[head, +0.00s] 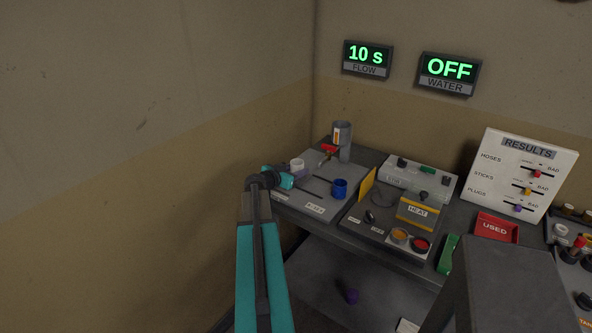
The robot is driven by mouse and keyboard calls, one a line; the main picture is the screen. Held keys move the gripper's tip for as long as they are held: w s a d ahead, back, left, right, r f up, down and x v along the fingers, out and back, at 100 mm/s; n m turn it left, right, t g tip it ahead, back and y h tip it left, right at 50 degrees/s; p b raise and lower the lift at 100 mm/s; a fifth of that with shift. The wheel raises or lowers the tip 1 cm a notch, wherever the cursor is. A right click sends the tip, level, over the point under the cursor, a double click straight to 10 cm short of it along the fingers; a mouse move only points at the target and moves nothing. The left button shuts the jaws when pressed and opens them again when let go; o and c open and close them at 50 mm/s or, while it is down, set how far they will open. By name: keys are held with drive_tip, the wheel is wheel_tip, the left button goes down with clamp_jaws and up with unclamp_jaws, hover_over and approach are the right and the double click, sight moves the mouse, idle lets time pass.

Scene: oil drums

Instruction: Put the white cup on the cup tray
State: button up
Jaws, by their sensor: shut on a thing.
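A small white cup (297,163) shows just behind my wrist, at the left of a grey tray panel (318,188) on the bench. I take this panel to be the cup tray, but its label is too small to read. A blue cup (340,188) stands on its right side. My wrist partly hides the white cup.
A heat panel (418,212) with a yellow upright plate (367,187) stands to the right. Beyond are a red USED bin (496,228) and a RESULTS board (524,170). Wall displays read FLOW 10 s (367,57) and WATER OFF (448,71).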

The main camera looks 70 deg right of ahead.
drive_tip(key=shift+f+b, duration=0.2)
drive_tip(key=shift+b, duration=0.15)
drive_tip(key=o, duration=1.1)
drive_tip(key=shift+r+p, duration=0.25)
drive_tip(key=shift+p, duration=0.2)
drive_tip(key=shift+w+a+b, duration=0.1)
drive_tip(key=shift+a+b, duration=0.2)
drive_tip(key=shift+a, duration=0.05)
drive_tip(key=b+v, duration=0.3)
drive_tip(key=v, duration=0.8)
drive_tip(key=shift+a+r, duration=0.1)
